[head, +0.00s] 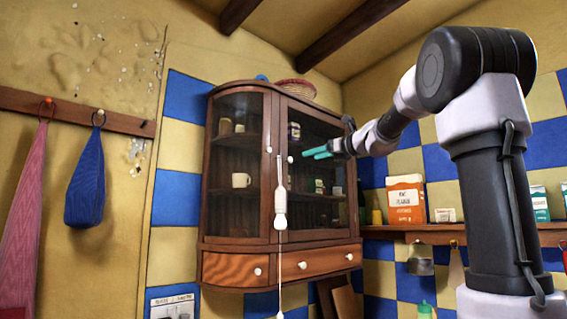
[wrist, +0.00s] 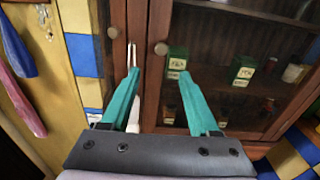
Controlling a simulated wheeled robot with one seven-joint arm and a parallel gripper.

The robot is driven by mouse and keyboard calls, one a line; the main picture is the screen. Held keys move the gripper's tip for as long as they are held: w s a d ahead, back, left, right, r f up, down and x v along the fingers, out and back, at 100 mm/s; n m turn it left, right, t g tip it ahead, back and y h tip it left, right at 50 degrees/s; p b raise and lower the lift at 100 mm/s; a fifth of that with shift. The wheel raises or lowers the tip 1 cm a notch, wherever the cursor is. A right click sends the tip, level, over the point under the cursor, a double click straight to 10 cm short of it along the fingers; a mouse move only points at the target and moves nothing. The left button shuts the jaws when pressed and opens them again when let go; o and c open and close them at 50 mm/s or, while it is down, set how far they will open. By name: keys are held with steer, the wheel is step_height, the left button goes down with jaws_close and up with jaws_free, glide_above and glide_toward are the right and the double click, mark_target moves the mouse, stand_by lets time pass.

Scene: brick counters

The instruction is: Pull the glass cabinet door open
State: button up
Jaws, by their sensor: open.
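The wooden wall cabinet (head: 272,185) has glass doors, and the right glass door (head: 335,130) looks closed. A small pale round knob (head: 290,159) sits on that door's left frame; it also shows in the wrist view (wrist: 161,48). My gripper (head: 306,154) is open and empty, with teal fingers pointing left, just right of the knob in the head view. In the wrist view my gripper (wrist: 160,73) has the knob ahead, between the lines of its two fingertips. I cannot tell how far the tips are from it. Boxes and jars show behind the glass.
A white pull cord with a thick handle (head: 280,205) hangs before the cabinet near the door seam. Drawers with white knobs (head: 302,265) lie below. A shelf (head: 430,233) with a flour box (head: 405,200) is at right. Cloths (head: 87,180) hang at left.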

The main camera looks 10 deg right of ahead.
mark_target(291, 160)
steer(key=x, duration=1.1)
steer(key=shift+w+d+r, duration=0.1)
steer(key=shift+w+r, duration=0.05)
steer(key=shift+r, duration=0.05)
jaws_close()
stand_by(1.0)
